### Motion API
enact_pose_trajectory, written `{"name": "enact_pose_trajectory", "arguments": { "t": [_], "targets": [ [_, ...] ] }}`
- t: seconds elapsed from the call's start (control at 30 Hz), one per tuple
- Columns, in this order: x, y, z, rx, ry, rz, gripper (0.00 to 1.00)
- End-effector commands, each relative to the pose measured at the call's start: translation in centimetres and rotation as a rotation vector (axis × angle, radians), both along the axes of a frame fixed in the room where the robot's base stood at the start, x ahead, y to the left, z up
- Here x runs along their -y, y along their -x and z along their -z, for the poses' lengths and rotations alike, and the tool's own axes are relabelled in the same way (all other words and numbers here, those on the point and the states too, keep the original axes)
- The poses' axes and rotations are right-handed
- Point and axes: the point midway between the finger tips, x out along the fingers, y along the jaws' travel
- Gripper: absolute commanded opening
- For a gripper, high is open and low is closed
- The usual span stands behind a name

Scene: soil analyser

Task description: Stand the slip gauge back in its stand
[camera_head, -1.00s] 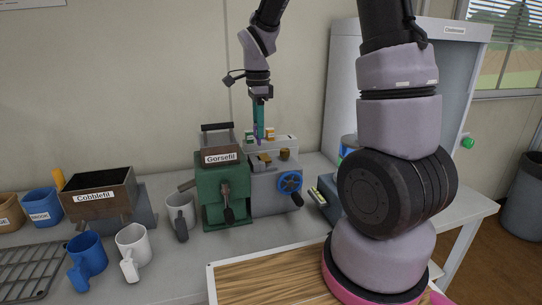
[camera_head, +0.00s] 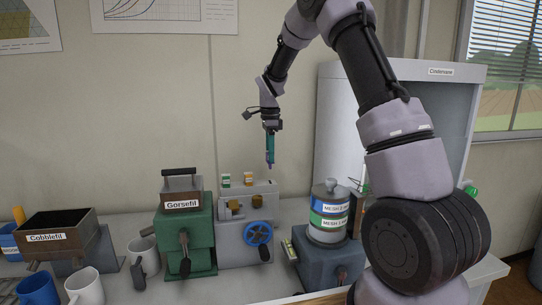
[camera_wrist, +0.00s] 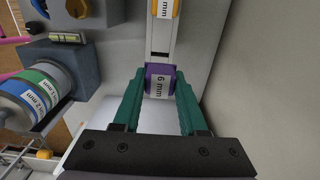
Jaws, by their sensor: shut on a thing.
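The slip gauge is a small purple block labelled "6 mm" (camera_wrist: 160,82). In the wrist view it sits between the green fingertips of my gripper (camera_wrist: 160,98), which is shut on it. In the head view my gripper (camera_head: 270,158) points down above the right part of the grey machine's top, with the purple tip (camera_head: 270,165) showing below the fingers. The stand (camera_head: 262,187) appears to be the pale ledge on that machine. A green gauge (camera_head: 225,180) and an orange gauge (camera_head: 248,179) stand on it. The wrist view shows the orange gauge (camera_wrist: 166,8) ahead of the purple one.
The grey machine has a blue handwheel (camera_head: 258,233). The green Gorsefil crusher (camera_head: 187,235) stands to its left. A sieve stack (camera_head: 327,215) on a blue-grey base stands to its right. The wall is close behind. Mugs (camera_head: 85,287) stand front left.

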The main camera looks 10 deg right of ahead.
Motion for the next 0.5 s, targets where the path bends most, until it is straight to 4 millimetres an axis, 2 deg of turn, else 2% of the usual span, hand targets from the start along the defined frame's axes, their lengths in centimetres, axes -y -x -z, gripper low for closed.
{"name": "enact_pose_trajectory", "arguments": {
  "t": [0.33,0.5],
  "targets": [
    [-0.1,0.0,0.0,0.000,0.000,0.000,0.00],
    [0.0,0.0,1.0,-0.001,0.000,-0.001,0.00]
  ]
}}
